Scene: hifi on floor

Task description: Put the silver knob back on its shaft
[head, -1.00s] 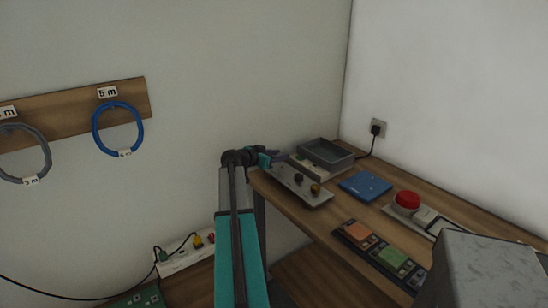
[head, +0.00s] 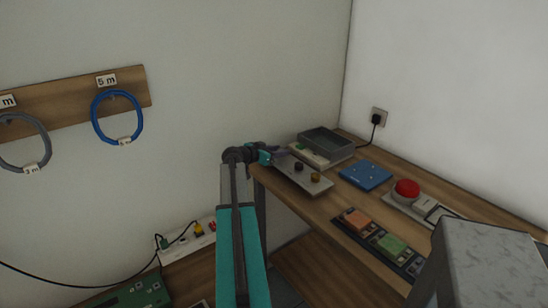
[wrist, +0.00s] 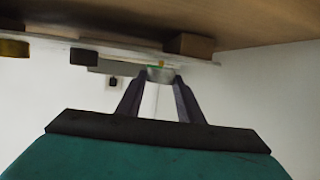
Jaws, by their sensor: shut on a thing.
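The silver knob (wrist: 160,74) is between my fingertips in the wrist view. My gripper (wrist: 161,78) is shut on it. In the head view my gripper (head: 280,153) is at the far left end of a grey panel (head: 290,176), and the knob cannot be made out there. The panel bears a black knob (head: 299,167) and a gold knob (head: 316,177). The wrist view is upside down and shows the black knob (wrist: 84,57) and gold knob (wrist: 12,48) left of the held knob. I cannot make out the bare shaft, nor whether the knob touches it.
A grey tray (head: 348,153) stands behind the panel. A blue plate (head: 365,175) and a red button (head: 406,188) lie to its right. A strip of coloured modules (head: 380,243) lies at the table's front edge. A wall socket (head: 378,117) has a black cord.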

